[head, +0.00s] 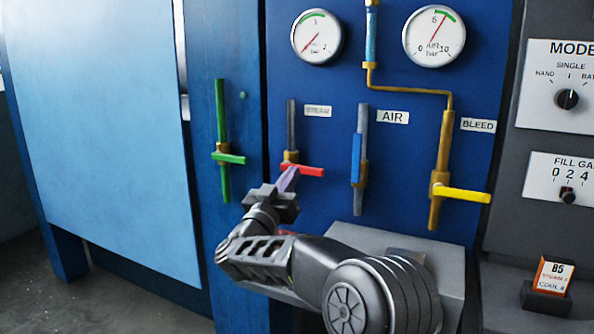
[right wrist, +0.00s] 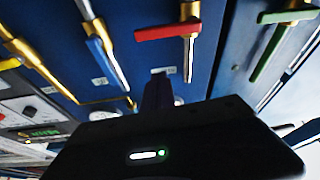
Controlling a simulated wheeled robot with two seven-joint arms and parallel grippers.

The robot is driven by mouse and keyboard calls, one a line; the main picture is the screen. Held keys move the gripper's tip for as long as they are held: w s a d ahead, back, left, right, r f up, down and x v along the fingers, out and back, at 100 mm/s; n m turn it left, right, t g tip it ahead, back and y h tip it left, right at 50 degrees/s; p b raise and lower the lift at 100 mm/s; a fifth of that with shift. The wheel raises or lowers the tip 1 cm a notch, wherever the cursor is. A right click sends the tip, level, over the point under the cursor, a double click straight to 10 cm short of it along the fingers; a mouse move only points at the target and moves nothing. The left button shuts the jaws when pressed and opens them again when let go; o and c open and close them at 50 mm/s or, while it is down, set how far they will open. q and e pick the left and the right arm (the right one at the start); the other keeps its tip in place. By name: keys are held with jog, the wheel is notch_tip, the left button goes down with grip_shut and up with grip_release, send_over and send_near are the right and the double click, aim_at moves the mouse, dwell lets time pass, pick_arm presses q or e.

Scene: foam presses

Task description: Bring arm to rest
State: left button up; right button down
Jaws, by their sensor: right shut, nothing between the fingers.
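My right arm reaches in from the lower right in the head view. Its gripper (head: 288,180) is shut and empty, its tip close to the red steam valve handle (head: 302,170). I cannot tell from the head view whether they touch. The red handle lies crosswise on its pipe. In the right wrist view the dark fingers (right wrist: 158,95) point at the blue panel, below and apart from the red handle (right wrist: 168,32) in the picture. My left gripper is not in view.
Beside the red handle are a green handle (head: 229,158), crosswise, a blue air handle (head: 356,160), along its pipe, and a yellow bleed handle (head: 462,194), crosswise. A grey ledge (head: 345,232) juts out below. A mode panel (head: 560,88) and an orange card (head: 553,275) stand at right.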

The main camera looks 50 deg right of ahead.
jog(key=shift+a, duration=0.2)
jog(key=shift+f, duration=0.1)
dwell(0.4)
jog(key=w+a+f+n+t+y, duration=0.5)
jog(key=w+a+f+t+y, duration=0.35)
jog(key=w+a+f, duration=0.4)
jog(key=s+a+f+n+g+y+p, duration=0.15)
jog(key=a+f+y, duration=0.35)
jog(key=a+f, duration=0.5)
jog(key=s+a+f+n+g+y+p, duration=0.15)
jog(key=a+f+y, duration=0.4)
jog(key=f, duration=0.75)
jog(key=s+a+f+n+g+y+p, duration=0.1)
jog(key=s+a+f+n+g+y, duration=0.3)
jog(key=s+a+f, duration=0.85)
jog(key=s+a+f+g+p, duration=0.1)
jog(key=s+a+f+g, duration=0.1)
jog(key=s, duration=0.5)
jog(key=s+a+f+g+y+p, duration=0.1)
jog(key=s+a+f+g, duration=0.2)
jog(key=s, duration=0.4)
jog(key=s+a+f+g+p, duration=0.1)
jog(key=s+a+f+g, duration=0.2)
jog(key=s, duration=0.5)
jog(key=shift+a+f+m+y, duration=0.3)
jog(key=shift+a+f+y, duration=0.15)
jog(key=shift+a, duration=0.7)
